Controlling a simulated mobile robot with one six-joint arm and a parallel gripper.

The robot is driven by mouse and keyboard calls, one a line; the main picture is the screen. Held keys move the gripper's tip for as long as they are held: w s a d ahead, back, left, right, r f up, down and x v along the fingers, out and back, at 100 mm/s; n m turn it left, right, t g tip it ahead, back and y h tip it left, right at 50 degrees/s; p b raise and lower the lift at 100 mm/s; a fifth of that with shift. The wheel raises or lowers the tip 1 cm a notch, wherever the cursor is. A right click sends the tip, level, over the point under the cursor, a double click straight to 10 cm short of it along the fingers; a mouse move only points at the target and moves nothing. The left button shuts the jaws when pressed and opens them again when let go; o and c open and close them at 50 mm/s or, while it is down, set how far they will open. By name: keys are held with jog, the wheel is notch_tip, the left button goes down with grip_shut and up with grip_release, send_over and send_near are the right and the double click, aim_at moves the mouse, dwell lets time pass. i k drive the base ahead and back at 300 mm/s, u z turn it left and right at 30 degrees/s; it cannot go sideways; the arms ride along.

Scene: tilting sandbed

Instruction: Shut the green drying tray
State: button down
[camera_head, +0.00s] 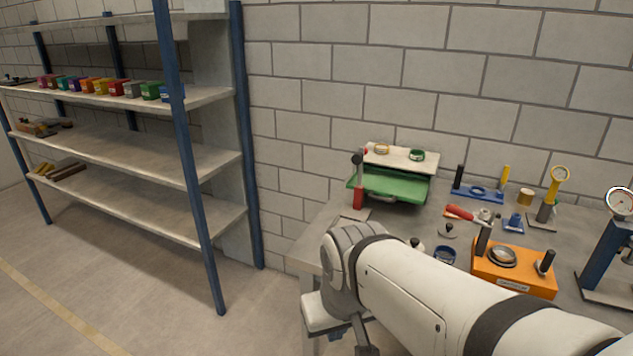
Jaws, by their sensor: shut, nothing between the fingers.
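The green drying tray (390,187) is at the left back of the bench, against the block wall. It sits under a pale board (402,158) and juts out in front of it, so it stands open. My arm crosses the lower right of the view, in front of the bench and apart from the tray.
The grey bench (415,222) holds an orange block (513,280), a blue rack (478,193), a yellow-topped stand (552,195) and a dial gauge (619,200). A shelf rack (150,155) with coloured boxes stands left. The floor between rack and bench is clear.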

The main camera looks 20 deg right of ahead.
aim_at(394, 185)
jog(key=z, duration=0.25)
jog(key=i, duration=1.15)
jog(key=z, duration=0.8)
